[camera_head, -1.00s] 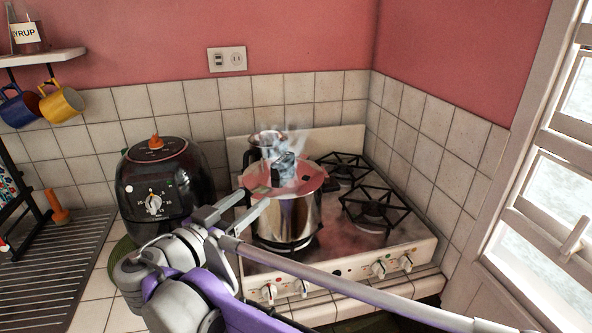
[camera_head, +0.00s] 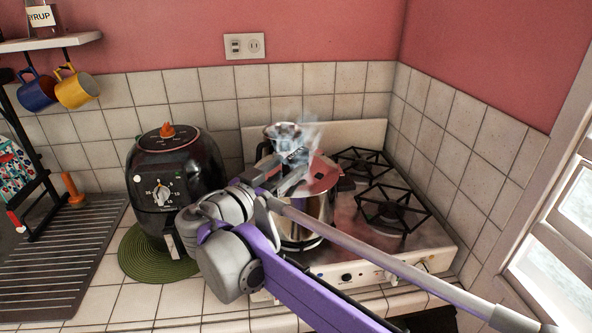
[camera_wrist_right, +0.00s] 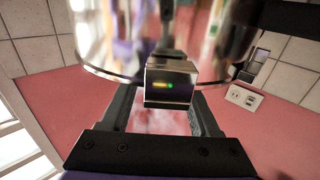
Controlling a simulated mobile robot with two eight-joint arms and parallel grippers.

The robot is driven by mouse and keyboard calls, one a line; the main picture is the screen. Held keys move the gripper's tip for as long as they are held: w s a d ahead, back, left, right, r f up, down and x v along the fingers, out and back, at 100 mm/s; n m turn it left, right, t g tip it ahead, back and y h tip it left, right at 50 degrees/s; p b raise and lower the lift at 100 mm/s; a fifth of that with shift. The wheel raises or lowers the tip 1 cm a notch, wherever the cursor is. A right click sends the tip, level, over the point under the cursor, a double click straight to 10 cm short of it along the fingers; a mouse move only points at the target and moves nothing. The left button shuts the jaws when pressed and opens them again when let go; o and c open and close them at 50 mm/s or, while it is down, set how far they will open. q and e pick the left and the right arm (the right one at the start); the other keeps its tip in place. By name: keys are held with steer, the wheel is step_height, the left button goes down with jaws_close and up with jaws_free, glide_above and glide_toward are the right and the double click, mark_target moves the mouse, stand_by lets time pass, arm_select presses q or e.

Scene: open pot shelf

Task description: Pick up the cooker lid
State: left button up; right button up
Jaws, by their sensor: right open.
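The cooker lid (camera_head: 325,172) is a shiny round lid that looks reddish, and it sits on the steel cooker (camera_head: 318,208) on the stove. Steam rises around its top. My right gripper (camera_head: 285,172) is open at the lid's left side and hides part of lid and cooker. In the right wrist view, a dark block with small yellow and green lights (camera_wrist_right: 171,84), apparently the lid's handle, shows between the open fingers (camera_wrist_right: 166,105). I cannot tell whether they touch it. Shiny curved metal (camera_wrist_right: 110,45) fills the top of that view. My left gripper is not in view.
The stove (camera_head: 420,255) has black burner grates (camera_head: 392,210) right of the cooker. A metal pot (camera_head: 283,131) stands behind it. A ribbed drainboard (camera_head: 60,260) is at far left.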

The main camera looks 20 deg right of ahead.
mark_target(296, 159)
steer(key=x, duration=0.4)
steer(key=shift+w+d, duration=0.1)
jaws_close()
stand_by(1.3)
